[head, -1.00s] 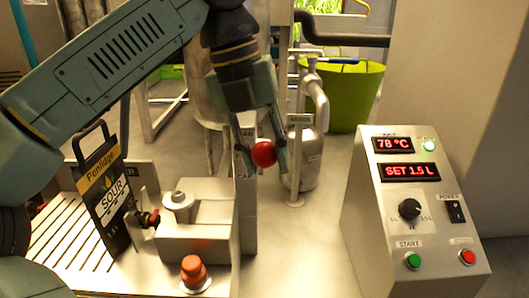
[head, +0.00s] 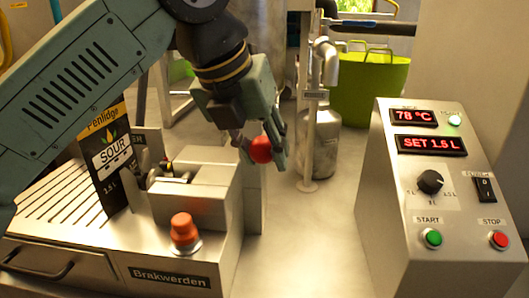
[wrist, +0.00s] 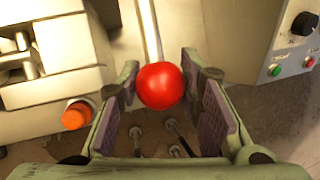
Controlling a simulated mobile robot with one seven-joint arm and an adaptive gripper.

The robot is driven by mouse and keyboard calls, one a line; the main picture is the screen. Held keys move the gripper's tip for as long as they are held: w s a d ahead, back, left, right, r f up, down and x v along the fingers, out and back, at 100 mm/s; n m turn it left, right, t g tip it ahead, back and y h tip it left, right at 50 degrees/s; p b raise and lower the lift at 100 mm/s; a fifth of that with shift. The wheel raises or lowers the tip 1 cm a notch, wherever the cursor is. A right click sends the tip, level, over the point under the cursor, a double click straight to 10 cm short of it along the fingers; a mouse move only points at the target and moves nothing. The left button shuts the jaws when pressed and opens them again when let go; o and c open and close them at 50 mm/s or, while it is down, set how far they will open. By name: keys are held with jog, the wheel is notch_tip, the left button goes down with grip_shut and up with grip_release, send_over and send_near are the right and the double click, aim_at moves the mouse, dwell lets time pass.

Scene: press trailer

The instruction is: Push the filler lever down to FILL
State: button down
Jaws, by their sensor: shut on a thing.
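The filler lever's round red knob (head: 260,149) is between the fingers of my gripper (head: 262,150), beside the filler machine's right side. In the wrist view the red knob (wrist: 160,86) sits between the two finger pads, and my gripper (wrist: 163,88) is shut on it. A thin light bar shows behind the knob there. The FILL marking cannot be read in the current views. A black SOUR bag (head: 115,160) stands upright at the filler.
An orange-red button (head: 184,230) is on the machine's front. The control box (head: 430,200) at right reads 78 °C and SET 1.5 L, with green and red buttons. A metal canister (head: 319,145) and a green bin (head: 372,88) stand behind.

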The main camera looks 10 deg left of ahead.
jog(key=c, duration=1.1)
grip_release()
jog(key=shift+r, duration=0.1)
jog(key=shift+s+a+r, duration=0.15)
jog(key=shift+r, duration=0.2)
jog(key=v, duration=0.4)
jog(key=shift+s+a+r, duration=0.1)
jog(key=shift+s+a, duration=0.25)
jog(key=shift+s, duration=0.1)
jog(key=s+a, duration=0.6)
jog(key=s, duration=0.3)
jog(key=shift+s, duration=0.15)
